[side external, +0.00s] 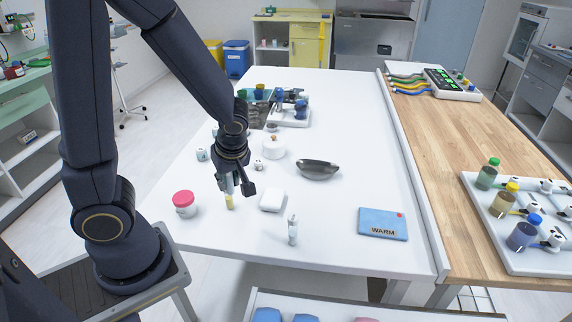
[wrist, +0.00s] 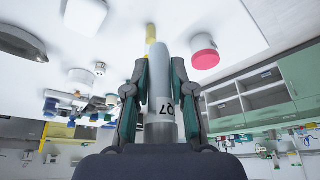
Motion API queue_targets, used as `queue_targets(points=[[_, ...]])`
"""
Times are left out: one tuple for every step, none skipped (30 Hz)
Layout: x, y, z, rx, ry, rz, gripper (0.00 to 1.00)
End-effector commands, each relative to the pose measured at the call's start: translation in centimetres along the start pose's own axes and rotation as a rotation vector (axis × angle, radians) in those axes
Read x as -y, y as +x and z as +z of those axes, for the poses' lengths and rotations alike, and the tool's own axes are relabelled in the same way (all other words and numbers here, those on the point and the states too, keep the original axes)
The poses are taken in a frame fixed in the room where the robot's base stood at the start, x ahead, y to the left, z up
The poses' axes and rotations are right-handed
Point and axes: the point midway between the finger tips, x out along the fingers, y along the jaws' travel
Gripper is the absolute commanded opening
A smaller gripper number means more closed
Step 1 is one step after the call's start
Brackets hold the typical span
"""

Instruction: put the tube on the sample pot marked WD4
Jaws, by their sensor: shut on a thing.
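My gripper (side external: 236,188) is low over the near left part of the white table, pointing down. It is shut on a pale grey-white tube (wrist: 160,112), which shows between the two fingers in the wrist view. Dark marks on the tube show there, turned over and hard to read. A yellow piece (side external: 229,202) shows just below the fingers and beyond the tube's far end in the wrist view (wrist: 151,33); I cannot tell whether it belongs to the tube. A pot with a red-pink lid (side external: 185,203) stands left of my gripper. I cannot read WD4 on any pot.
A white box-like dish (side external: 272,200) lies just right of my gripper, with a small upright white object (side external: 292,230) nearer the front. A dark metal bowl (side external: 318,169) and a blue WARM pad (side external: 383,224) lie further right. Small white pots (side external: 202,154) stand behind.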

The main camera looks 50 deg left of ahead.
Motion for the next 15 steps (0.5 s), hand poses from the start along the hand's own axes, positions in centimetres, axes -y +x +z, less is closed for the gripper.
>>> queue_targets(points=[[1.7,-0.1,-1.4,0.002,-0.161,-0.061,0.00],[2.8,-0.2,-2.1,0.003,-0.257,-0.100,0.00],[4.3,-0.4,-3.0,0.004,-0.385,-0.153,0.00],[5.5,-0.6,-3.6,0.005,-0.481,-0.193,0.00],[6.7,-0.8,-4.1,0.005,-0.577,-0.232,0.00],[8.3,-1.1,-4.7,0.006,-0.701,-0.284,0.00],[9.5,-1.4,-5.1,0.007,-0.792,-0.321,0.00],[10.6,-1.6,-5.4,0.008,-0.878,-0.358,0.00],[12.1,-2.0,-5.6,0.008,-0.989,-0.404,0.00],[13.2,-2.3,-5.7,0.009,-1.067,-0.436,0.00],[14.2,-2.6,-5.8,0.010,-1.139,-0.466,0.00],[15.3,-3.0,-5.8,0.010,-1.225,-0.503,0.00],[16.1,-3.2,-5.8,0.010,-1.284,-0.527,0.00],[16.9,-3.5,-5.7,0.010,-1.335,-0.549,0.00],[17.7,-3.8,-5.7,0.010,-1.394,-0.575,0.00]])
